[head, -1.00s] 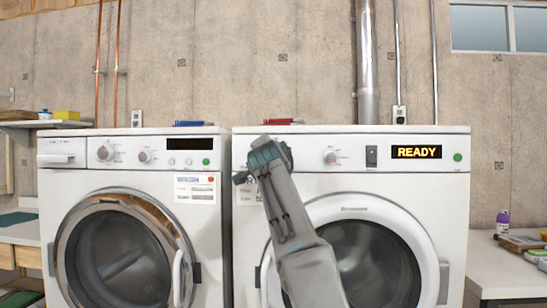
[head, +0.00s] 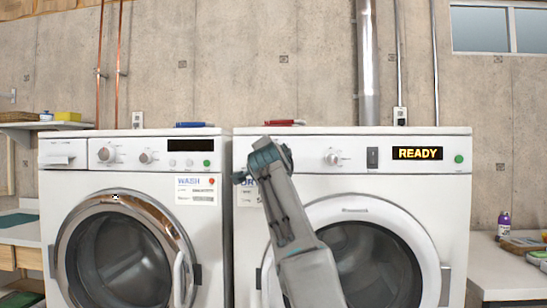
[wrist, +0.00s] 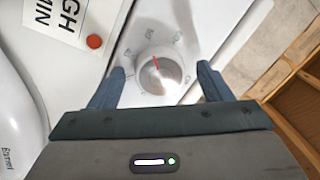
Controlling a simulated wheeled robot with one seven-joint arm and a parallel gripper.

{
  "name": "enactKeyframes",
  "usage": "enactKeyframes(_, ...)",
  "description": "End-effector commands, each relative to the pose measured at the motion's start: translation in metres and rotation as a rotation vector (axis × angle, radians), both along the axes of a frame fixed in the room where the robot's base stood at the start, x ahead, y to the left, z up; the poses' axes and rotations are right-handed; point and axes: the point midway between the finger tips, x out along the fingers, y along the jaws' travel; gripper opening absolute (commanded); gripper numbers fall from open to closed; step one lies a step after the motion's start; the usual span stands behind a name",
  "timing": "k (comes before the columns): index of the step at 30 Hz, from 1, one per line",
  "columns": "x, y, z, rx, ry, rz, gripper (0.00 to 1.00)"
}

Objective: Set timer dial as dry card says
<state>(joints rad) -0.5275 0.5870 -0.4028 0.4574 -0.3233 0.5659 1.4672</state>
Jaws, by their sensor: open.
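The timer dial (wrist: 165,80) is a round silver knob with a red pointer line, set in a white panel with small labels around it. The pointer aims toward the top of the wrist view, slightly left. My gripper (wrist: 160,68) is open, with one finger on each side of the dial; I cannot tell whether they touch it. The dry card (wrist: 62,12) shows only partly, with "GH" and "MIN" readable beside a red magnet. In the head view, my gripper (head: 250,168) is before the left part of the dryer (head: 450,190), hiding that dial and part of the card.
The dryer's display (head: 417,153) reads READY. A second dryer knob (head: 333,157), a dark switch (head: 372,157) and a green button (head: 459,159) sit rightward. The washer (head: 215,240) with its wash card (head: 196,190) stands at left. A side table (head: 490,275) is at right.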

Motion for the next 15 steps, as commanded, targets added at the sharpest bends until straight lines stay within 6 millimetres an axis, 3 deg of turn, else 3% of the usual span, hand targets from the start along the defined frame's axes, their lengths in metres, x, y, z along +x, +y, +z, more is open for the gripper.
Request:
enactKeyframes(8, -0.015, 0.0, -0.004, 0.001, 0.0, 0.001, 0.72)
enactKeyframes(15, -0.054, -0.001, -0.008, 0.003, -0.002, 0.003, 0.72)
